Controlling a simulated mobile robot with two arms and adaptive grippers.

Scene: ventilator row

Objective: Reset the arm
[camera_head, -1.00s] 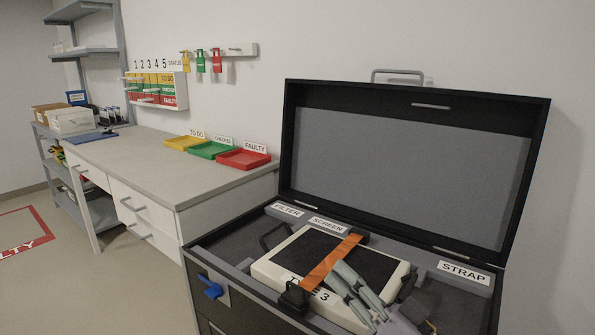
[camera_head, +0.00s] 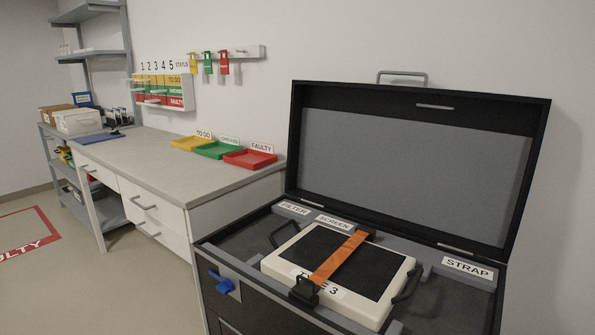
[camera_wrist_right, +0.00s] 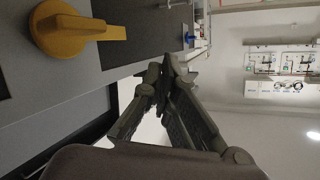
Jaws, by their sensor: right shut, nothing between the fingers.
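My right gripper (camera_wrist_right: 165,88) shows in the right wrist view, with its fingertips together and nothing between them. It is out of the head view. My left gripper is in neither view now. In the head view a white device marked TYPE 3 (camera_head: 375,308) lies in the open black case (camera_head: 292,190). An orange strap (camera_head: 342,255) crosses its dark screen and runs to a black buckle (camera_head: 304,291) at its front edge. A yellow knob (camera_wrist_right: 75,30) on a grey surface shows at the top left of the right wrist view.
The case lid (camera_head: 410,165) stands open against the wall. A blue latch (camera_head: 221,283) is on the case's front. Left of it, a workbench (camera_head: 140,160) carries yellow, green and red trays (camera_head: 250,159). Tags hang on a wall rail (camera_head: 245,52). The floor at left is clear.

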